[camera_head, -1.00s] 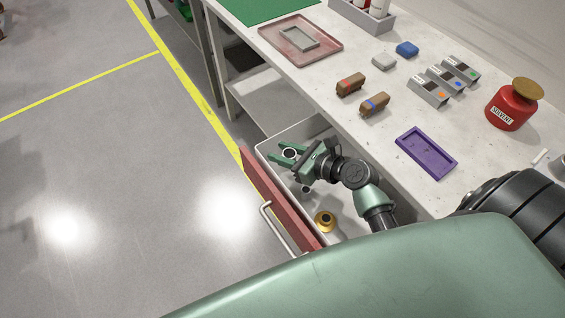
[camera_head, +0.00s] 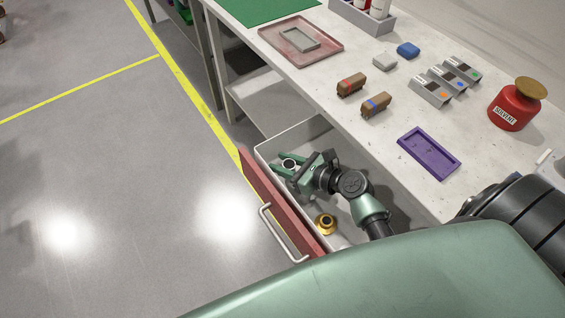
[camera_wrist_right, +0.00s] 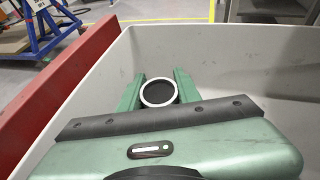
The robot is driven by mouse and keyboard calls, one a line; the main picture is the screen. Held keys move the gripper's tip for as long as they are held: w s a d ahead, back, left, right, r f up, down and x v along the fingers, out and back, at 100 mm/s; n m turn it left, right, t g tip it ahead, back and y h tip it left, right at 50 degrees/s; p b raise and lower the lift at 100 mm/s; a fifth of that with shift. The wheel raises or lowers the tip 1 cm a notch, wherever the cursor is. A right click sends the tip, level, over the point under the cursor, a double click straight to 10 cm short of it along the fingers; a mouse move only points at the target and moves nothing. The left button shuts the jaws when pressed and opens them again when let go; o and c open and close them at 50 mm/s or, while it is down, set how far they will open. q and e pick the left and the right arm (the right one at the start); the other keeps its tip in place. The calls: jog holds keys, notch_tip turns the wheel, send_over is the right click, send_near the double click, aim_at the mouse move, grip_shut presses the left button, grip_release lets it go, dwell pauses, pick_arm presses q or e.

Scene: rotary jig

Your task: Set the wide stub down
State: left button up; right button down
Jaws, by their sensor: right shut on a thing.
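The wide stub (camera_head: 289,162) is a short round piece with a pale metal rim and a dark hollow middle. It sits upright between the green fingers of my right gripper (camera_head: 287,164), inside the open drawer. In the right wrist view the stub (camera_wrist_right: 159,92) is pinched between both fingertips, near the drawer's end wall. I cannot tell whether its base touches the drawer floor. The gripper body hides part of the floor. My left gripper is not in view.
The drawer (camera_head: 276,140) has grey walls and a red front (camera_head: 277,203) with a metal handle. A gold ring-shaped part (camera_head: 326,223) lies in its nearer part. The bench above holds a purple tray (camera_head: 429,152), brown blocks and a red solvent can (camera_head: 512,108).

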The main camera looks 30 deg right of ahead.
aim_at(292, 166)
jog(key=c, duration=1.3)
grip_release()
jog(key=shift+s+a+f, duration=0.1)
jog(key=shift+s+f, duration=0.15)
jog(key=shift+f, duration=0.4)
jog(key=shift+s, duration=0.1)
jog(key=shift+r, duration=0.4)
jog(key=shift+s+d+r, duration=0.2)
jog(key=shift+r, duration=0.05)
jog(key=v, duration=0.6)
jog(key=shift+s+d+r+p, duration=0.1)
jog(key=shift+d+r+p, duration=0.2)
jog(key=shift+r, duration=0.2)
jog(key=shift+a, duration=0.1)
